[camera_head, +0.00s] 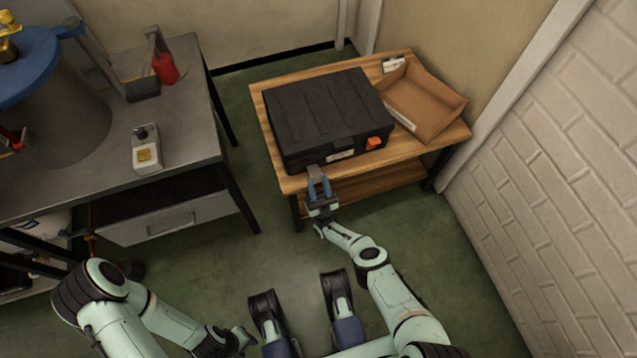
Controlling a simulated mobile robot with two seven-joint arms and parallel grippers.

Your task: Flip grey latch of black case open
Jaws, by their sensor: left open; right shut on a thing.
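The black case (325,112) lies with its lid down on a wooden table. Its grey latch (315,171) is at the left of the front edge, partly covered by my fingers. An orange latch (374,143) is further right on the same front side. My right gripper (319,181) reaches up from below, its blue fingers shut on the grey latch. My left gripper (240,339) is low at the bottom edge of the picture, far from the case. It is open and empty, with its fingers hard to make out.
An open cardboard box (425,100) stands right of the case on the wooden table (292,184). A grey workbench (190,110) is at left, with a red bottle (165,68) and a small device (146,150). A brick wall (560,170) bounds the right. Green floor lies between.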

